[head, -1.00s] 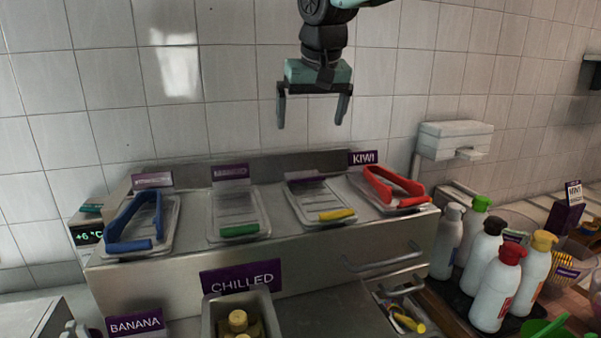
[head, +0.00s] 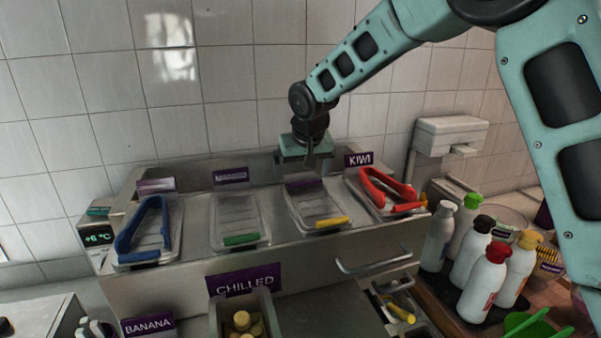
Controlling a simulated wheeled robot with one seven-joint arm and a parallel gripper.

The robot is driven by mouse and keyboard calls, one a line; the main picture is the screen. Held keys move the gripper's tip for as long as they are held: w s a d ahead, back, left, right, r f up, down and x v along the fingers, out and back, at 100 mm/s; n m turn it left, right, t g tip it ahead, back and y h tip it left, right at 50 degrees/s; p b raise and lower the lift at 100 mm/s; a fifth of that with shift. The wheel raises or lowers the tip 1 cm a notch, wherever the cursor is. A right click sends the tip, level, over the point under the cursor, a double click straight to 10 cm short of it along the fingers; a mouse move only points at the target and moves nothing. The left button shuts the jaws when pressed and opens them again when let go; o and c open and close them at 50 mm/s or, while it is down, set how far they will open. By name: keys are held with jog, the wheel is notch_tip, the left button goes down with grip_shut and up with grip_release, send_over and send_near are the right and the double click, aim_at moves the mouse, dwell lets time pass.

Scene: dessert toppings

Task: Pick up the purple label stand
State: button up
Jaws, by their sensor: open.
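Several purple label stands are in view. One purple label stand (head: 304,185) without a readable word sits low at the back of the third lidded pan (head: 318,207), which has a yellow handle. My gripper (head: 305,170) is open, pointing down just above and behind this label. Its fingers look empty; I cannot tell whether they touch anything. Other purple label stands stand behind the neighbouring pans: the one at far left (head: 156,185), the second one (head: 230,175) and the KIWI label (head: 358,159). The CHILLED label (head: 243,280) and the BANANA label (head: 147,325) are lower in front.
Blue tongs (head: 128,235) and red tongs (head: 385,188) lie on the outer pans. Several squeeze bottles (head: 488,270) stand on the right. A tiled wall (head: 240,70) is close behind the steel counter (head: 190,270). My arm covers the right side.

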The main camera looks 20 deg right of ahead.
jog(key=shift+w+f, duration=0.25)
jog(key=shift+f, duration=0.45)
jog(key=c, duration=1.1)
jog(key=shift+r, duration=0.1)
jog(key=shift+c, duration=0.2)
